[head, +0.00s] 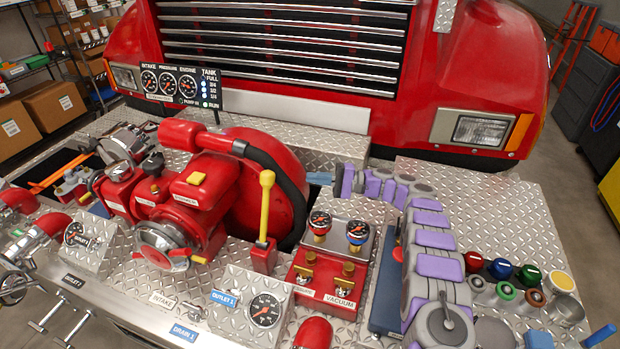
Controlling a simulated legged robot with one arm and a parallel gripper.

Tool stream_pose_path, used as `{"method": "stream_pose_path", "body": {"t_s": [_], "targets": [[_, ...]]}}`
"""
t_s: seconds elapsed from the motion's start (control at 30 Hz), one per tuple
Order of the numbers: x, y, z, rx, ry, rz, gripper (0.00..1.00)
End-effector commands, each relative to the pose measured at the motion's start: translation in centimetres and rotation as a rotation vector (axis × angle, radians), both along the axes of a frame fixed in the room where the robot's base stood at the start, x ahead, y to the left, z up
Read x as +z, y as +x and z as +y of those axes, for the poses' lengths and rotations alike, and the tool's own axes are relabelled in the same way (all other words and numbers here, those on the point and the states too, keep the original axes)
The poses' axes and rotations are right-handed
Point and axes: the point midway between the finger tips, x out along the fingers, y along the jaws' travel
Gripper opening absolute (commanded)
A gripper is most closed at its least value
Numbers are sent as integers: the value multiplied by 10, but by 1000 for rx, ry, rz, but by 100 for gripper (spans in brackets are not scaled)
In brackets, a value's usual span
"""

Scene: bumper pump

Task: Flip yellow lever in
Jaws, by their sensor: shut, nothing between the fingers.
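The yellow lever (265,208) stands nearly upright in the head view, with a rounded knob at its top. It rises from a small red base (264,258) on the diamond-plate deck. My gripper (311,178) is blue and points left, at about the height of the lever's knob in the picture. It is shut and empty, with a visible gap between its tip and the lever. How far apart they are in depth is hard to tell.
A red pump (200,195) with a large round housing stands left of the lever. Two gauges on a valve block (335,245) stand right of it. A pressure gauge (265,310) sits in front. Colored caps (500,268) stand at the right. The truck's grille (285,45) is behind.

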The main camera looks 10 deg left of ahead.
Motion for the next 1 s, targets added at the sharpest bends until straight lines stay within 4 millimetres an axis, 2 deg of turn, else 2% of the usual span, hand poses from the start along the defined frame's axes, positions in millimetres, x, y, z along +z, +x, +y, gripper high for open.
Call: {"method": "stream_pose_path", "body": {"t_s": [0.4,0.5,0.63,1.0], "targets": [[6,-12,70,3,-2,-3,0],[7,-14,82,-1,-2,-2,0],[8,-14,88,0,-2,-1,0],[10,-15,84,1,1,-7,0]]}}
